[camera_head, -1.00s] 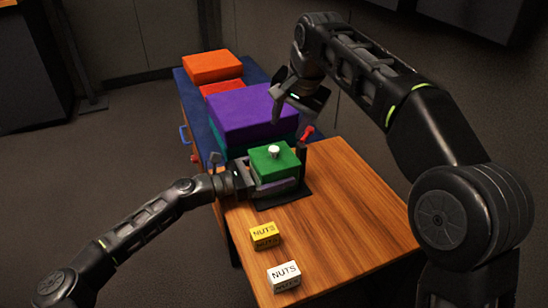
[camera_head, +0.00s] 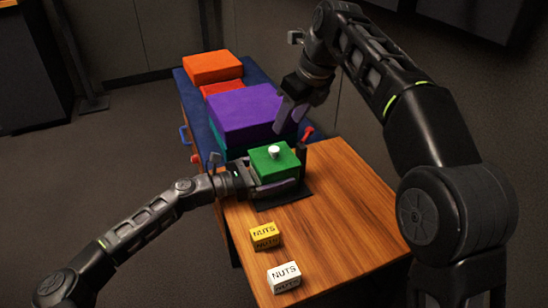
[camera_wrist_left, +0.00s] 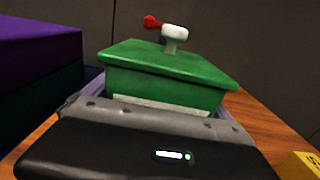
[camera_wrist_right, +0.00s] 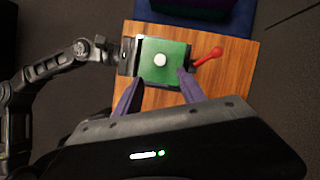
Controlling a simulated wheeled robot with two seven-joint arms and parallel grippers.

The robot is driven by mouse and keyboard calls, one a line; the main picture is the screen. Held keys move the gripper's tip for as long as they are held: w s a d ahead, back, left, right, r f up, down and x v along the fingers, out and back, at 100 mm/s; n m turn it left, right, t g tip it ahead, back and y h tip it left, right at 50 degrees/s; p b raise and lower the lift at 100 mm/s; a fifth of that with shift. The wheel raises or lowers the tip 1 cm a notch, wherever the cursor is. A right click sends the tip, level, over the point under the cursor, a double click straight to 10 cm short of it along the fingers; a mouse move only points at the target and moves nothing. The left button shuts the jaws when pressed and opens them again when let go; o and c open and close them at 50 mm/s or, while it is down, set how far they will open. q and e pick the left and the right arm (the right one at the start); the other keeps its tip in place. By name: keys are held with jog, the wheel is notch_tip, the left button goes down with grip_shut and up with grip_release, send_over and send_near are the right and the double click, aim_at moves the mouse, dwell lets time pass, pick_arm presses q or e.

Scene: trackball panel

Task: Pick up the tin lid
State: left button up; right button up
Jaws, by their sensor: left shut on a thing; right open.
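A green tin (camera_head: 262,179) stands on a dark mat near the table's far left corner. Its green lid (camera_head: 260,162) sits on top and carries a white knob (camera_head: 274,151). The lid also shows in the left wrist view (camera_wrist_left: 165,64). My left gripper (camera_head: 270,187) is shut on the tin's body below the lid, from the left. My right gripper (camera_head: 287,118) is open and empty, above and behind the tin, pointing down. In the right wrist view its fingers (camera_wrist_right: 157,92) are apart, with the lid and knob seen beyond and between them. The tin's lower part is partly hidden.
A red-headed lever (camera_head: 307,132) stands close behind the tin. A large purple box (camera_head: 245,110) is behind, with red and orange boxes (camera_head: 212,67) farther back. Yellow (camera_head: 264,232) and white (camera_head: 284,272) NUTS boxes lie in front. The table's right side is clear.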

send_over(275, 149)
jog(key=s+d, duration=0.2)
jog(key=shift+w+a+f, duration=0.1)
jog(key=shift+f, duration=1.5)
jog(key=shift+w+a+f, duration=0.1)
jog(key=shift+f, duration=1.45)
jog(key=shift+f, duration=0.1)
jog(key=x, duration=0.5)
jog(key=shift+c, duration=0.2)
grip_shut()
